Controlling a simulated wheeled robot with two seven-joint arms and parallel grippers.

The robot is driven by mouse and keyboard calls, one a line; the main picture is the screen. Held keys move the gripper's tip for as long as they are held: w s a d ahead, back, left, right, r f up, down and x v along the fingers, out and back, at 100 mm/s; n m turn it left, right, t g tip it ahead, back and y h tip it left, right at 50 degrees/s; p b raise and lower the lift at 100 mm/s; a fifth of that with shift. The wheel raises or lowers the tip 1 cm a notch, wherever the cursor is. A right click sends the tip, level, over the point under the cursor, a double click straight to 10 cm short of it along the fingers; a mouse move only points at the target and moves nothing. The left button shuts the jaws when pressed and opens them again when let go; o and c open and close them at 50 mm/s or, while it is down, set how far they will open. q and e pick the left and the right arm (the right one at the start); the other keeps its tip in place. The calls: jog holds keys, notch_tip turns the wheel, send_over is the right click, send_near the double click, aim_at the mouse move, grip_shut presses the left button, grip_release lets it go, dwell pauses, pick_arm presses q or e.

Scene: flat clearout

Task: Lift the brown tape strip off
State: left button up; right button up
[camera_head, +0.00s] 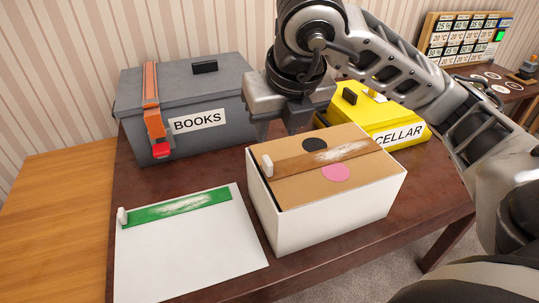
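The brown tape strip (300,163) lies flat across the tan top of a white box (325,215), with a pale scuffed patch towards its right end. A white tab (267,165) stands at its left end, near the box's left edge. My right gripper (280,128) hangs above and behind the box's back left corner, pointing down. Its two fingers are apart with nothing seen between them. It appears clear of the tape and the tab. My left gripper is not in view.
A grey BOOKS box (190,93) with an orange strap stands behind left. A yellow CELLAR box (378,118) stands behind right, partly hidden by my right arm. A white panel with a green strip (180,207) lies front left. Dark table (250,285) shows in front.

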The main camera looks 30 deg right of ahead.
aim_at(267, 160)
jog(key=x, duration=1)
jog(key=shift+w+f, duration=0.15)
jog(key=shift+f, duration=0.2)
jog(key=shift+c, duration=0.4)
jog(key=shift+p, duration=0.3)
grip_shut()
